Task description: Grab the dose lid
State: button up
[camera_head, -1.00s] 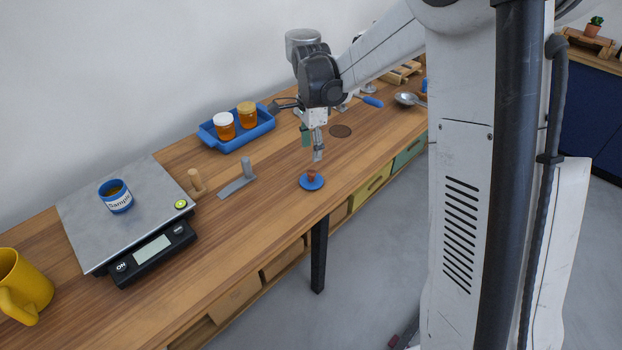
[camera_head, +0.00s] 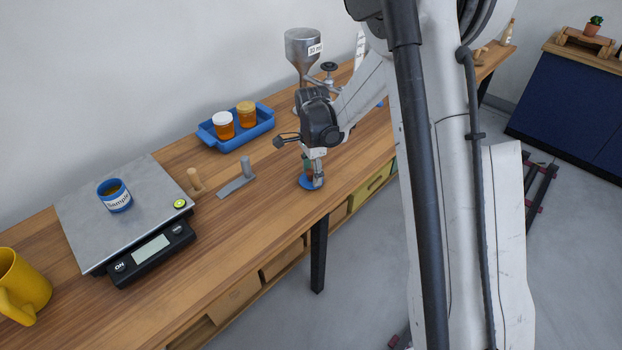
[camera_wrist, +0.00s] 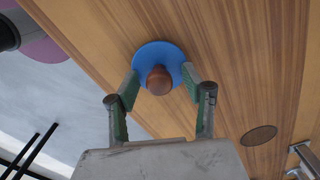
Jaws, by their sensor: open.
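The dose lid is a blue disc (camera_wrist: 172,54) with a round brown knob (camera_wrist: 159,80), lying on the wooden workbench near its front edge. In the head view the blue rim (camera_head: 308,184) shows just below my gripper (camera_head: 313,178), which hides most of the knob. In the wrist view my gripper (camera_wrist: 160,92) is open, with one green-padded finger on each side of the knob. Nothing is held. I cannot tell whether the fingers touch the disc.
A grey stand with an upright post (camera_head: 240,180) is left of the lid. A scale (camera_head: 130,215) bears a sample cup (camera_head: 115,196). A blue tray (camera_head: 236,140) holds two amber jars. A metal funnel (camera_head: 303,48) stands behind my arm. A yellow mug (camera_head: 20,285) is at far left.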

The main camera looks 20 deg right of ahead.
jog(key=shift+f, duration=0.1)
jog(key=shift+c, duration=0.5)
grip_shut()
